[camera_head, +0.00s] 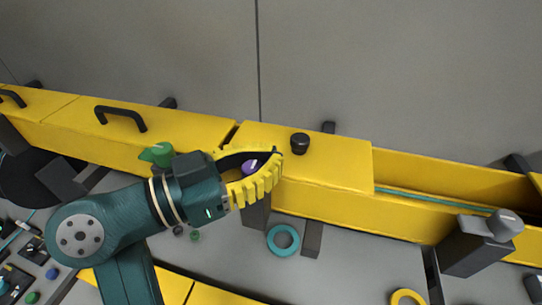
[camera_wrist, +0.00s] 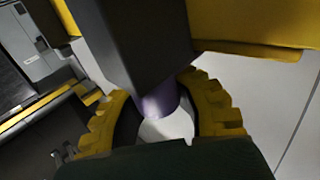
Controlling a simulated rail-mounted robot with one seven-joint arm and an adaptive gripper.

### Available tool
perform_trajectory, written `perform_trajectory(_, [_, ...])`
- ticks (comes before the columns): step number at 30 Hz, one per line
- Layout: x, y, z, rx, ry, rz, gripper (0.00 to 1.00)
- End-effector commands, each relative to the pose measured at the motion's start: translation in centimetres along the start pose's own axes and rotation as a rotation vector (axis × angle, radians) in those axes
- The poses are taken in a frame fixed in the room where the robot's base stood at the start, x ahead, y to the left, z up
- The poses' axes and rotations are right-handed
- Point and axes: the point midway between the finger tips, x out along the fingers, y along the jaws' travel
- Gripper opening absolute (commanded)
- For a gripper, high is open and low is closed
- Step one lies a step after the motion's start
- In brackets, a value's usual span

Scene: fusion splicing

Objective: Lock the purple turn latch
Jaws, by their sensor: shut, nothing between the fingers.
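The purple turn latch (camera_head: 249,167) shows in the head view through the gap between my gripper's curved yellow fingers, at the front face of the yellow channel. My gripper (camera_head: 276,158) is shut, its fingertips together just right of the latch. In the wrist view the purple latch (camera_wrist: 159,101) is a short cylinder with a pale grey end, beside a dark block (camera_wrist: 135,45). The fingers show on both sides of it, and the block hides their tips. The latch's turn angle and any contact with the fingers cannot be told.
A yellow cover with a black knob (camera_head: 300,143) lies right of my gripper. A green knob (camera_head: 157,154) stands at left, near a black handle (camera_head: 121,118). A teal ring (camera_head: 283,240) lies below. A grey knob on a dark block (camera_head: 477,248) stands at right.

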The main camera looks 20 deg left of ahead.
Motion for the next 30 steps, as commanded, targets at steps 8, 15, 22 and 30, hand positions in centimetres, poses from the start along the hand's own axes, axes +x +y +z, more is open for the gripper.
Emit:
perform_trajectory(8, [0.0, 0.0, 0.1, -0.002, -0.002, -0.001, 0.26])
perform_trajectory(15, [0.0, 0.0, 0.1, -0.001, -0.001, -0.001, 0.43])
perform_trajectory(22, [-0.9, -0.1, 0.1, -0.001, -0.001, -0.004, 0.43])
perform_trajectory(30, [-7.2, -0.1, 0.1, -0.001, -0.001, -0.008, 0.43])
